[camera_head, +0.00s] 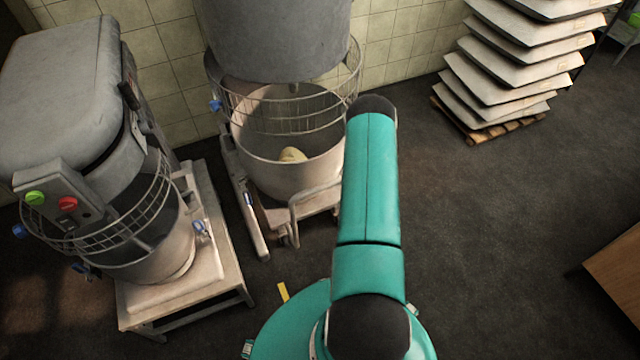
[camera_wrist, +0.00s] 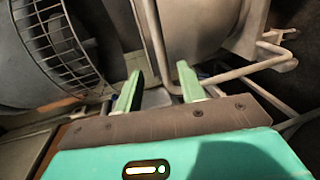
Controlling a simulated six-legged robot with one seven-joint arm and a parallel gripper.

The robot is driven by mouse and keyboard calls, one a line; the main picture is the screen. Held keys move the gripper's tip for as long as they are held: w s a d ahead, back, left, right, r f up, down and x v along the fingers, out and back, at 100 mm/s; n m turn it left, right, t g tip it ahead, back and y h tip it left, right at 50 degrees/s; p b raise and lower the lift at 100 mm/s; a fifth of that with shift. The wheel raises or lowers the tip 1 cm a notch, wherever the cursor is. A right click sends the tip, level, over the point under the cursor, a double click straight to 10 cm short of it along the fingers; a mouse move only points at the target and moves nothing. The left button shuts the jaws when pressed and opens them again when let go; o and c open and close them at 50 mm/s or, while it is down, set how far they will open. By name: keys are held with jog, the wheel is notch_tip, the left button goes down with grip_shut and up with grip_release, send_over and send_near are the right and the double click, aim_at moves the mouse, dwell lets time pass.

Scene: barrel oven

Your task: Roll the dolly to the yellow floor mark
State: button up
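The dolly (camera_head: 293,222) stands under a large metal bowl (camera_head: 290,172) at the back mixer in the head view, with a bent grey tube handle on its near side. The handle (camera_wrist: 230,75) also shows in the wrist view, with the bowl (camera_wrist: 200,25) above it. The yellow floor mark (camera_head: 283,292) is a short strip on the dark floor, in front of the dolly and beside my body. My gripper (camera_wrist: 160,72) is open, its two green fingers apart with the handle tube showing between them. I cannot tell whether the fingers reach around the tube. My arm hides the gripper in the head view.
A second mixer (camera_head: 70,90) on a low stand (camera_head: 225,275) is at the left, close to the mark. Stacked trays (camera_head: 520,75) on a wooden pallet (camera_head: 500,130) stand at the back right. A wooden surface (camera_head: 615,275) is at the right edge. The floor between is clear.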

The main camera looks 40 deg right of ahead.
aim_at(328, 186)
jog(key=x, duration=1.3)
jog(key=shift+d, duration=0.2)
grip_shut()
